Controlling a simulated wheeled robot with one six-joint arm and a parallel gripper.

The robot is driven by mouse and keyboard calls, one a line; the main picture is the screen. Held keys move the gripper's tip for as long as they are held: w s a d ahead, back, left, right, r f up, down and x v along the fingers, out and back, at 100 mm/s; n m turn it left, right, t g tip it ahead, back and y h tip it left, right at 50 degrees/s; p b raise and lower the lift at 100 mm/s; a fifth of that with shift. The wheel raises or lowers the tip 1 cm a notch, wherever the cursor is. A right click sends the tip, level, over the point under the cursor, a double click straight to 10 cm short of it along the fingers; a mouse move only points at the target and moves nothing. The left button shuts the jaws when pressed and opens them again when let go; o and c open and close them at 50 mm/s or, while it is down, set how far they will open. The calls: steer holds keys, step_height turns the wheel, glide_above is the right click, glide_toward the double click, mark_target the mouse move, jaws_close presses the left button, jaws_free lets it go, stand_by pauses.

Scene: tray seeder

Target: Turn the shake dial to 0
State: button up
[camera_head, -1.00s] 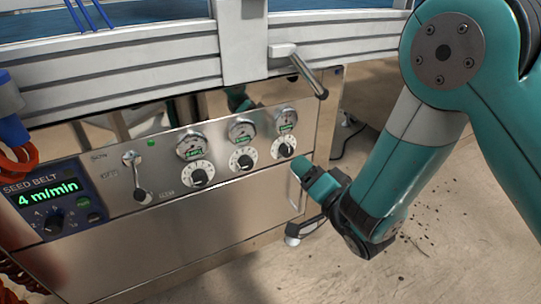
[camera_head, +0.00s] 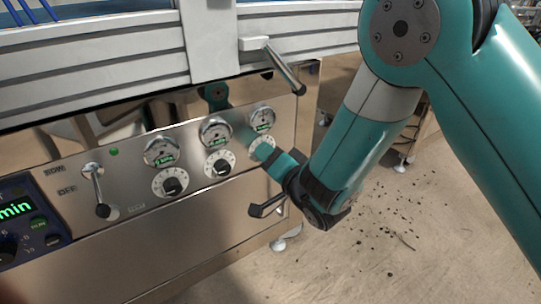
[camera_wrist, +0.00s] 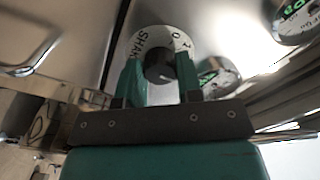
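The shake dial has a white face with dark marks, a black knob and lettering starting "SHA", seen in the wrist view (camera_wrist: 143,42). It is the rightmost dial (camera_head: 259,146) on the steel panel, partly covered by my gripper in the head view. My gripper (camera_wrist: 160,68) is at this dial, with one green finger on each side of the black knob. The fingers stand apart and look very close to the knob; contact is not clear. A "0" shows at the upper right of the dial face. The knob's pointer is hidden.
Two similar dials (camera_head: 170,182) (camera_head: 219,164) sit to the left, with round gauges (camera_head: 162,152) above the row. A lever switch (camera_head: 98,190) and a blue display (camera_head: 20,225) are further left. A handle bar (camera_head: 285,70) juts out above.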

steer(key=shift+n, duration=0.4)
steer(key=n, duration=1.7)
steer(key=shift+d+b, duration=0.1)
steer(key=shift+b, duration=0.25)
stand_by(0.4)
steer(key=o, duration=0.9)
steer(key=shift+o, duration=0.2)
